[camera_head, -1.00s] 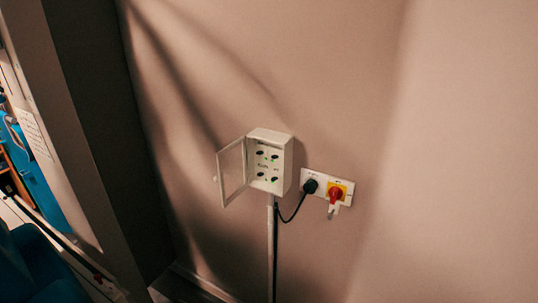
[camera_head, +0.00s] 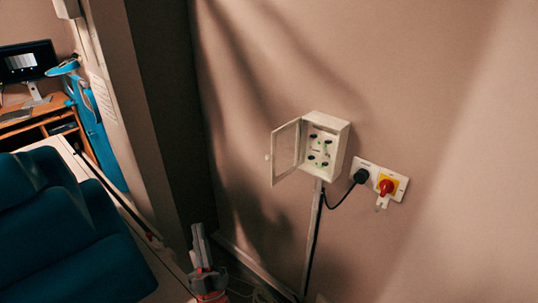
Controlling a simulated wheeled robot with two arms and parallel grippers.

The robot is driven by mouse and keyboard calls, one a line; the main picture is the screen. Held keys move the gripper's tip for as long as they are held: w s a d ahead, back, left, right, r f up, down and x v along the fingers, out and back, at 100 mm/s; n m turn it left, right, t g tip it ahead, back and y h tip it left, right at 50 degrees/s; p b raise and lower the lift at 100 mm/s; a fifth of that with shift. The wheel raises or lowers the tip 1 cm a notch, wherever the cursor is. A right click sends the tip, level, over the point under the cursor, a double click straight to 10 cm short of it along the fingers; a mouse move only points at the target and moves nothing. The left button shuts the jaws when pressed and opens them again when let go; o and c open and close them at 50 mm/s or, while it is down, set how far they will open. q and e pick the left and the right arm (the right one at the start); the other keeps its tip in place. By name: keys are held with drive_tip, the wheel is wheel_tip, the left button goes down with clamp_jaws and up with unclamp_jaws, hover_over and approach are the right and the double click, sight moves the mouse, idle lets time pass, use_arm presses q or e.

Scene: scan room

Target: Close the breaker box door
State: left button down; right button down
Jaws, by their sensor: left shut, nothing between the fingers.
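The breaker box (camera_head: 341,152) is a small white box on the wall, right of the middle of the head view. Its door (camera_head: 286,151) hangs open to the left, with a small knob on its outer edge. Several dark switches and small green lights show inside. My left gripper (camera_head: 197,228) is at the bottom of the view, below and to the left of the door, apart from it. It is shut and empty, pointing up. My right gripper is out of view.
A wall plate (camera_head: 401,181) with a black plug (camera_head: 361,176) and a red rotary switch (camera_head: 386,187) is right of the box. A conduit (camera_head: 312,238) runs down from the box. A blue padded seat (camera_head: 70,235) fills the lower left, with a desk and monitor (camera_head: 28,61) behind.

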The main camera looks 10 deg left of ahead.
sight(282, 151)
use_arm(q)
drive_tip(key=w+a+f+n+g+h, duration=0.1)
drive_tip(key=w+a+n+g+h, duration=0.15)
drive_tip(key=w, duration=0.55)
drive_tip(key=w+a+f+n+g+h, duration=0.1)
drive_tip(key=w+a+n+g+h, duration=0.2)
drive_tip(key=w, duration=0.5)
drive_tip(key=w+d+r+m+g+h+p, duration=0.25)
drive_tip(key=d+r+h, duration=0.6)
drive_tip(key=h, duration=0.45)
drive_tip(key=w+d+f+p, duration=0.1)
drive_tip(key=w+d+p, duration=0.3)
drive_tip(key=w+d, duration=0.1)
drive_tip(key=shift+w+d+t+y+p, duration=0.35)
drive_tip(key=shift+w+t+p, duration=0.05)
drive_tip(key=shift+w, duration=0.3)
drive_tip(key=shift+d, duration=0.2)
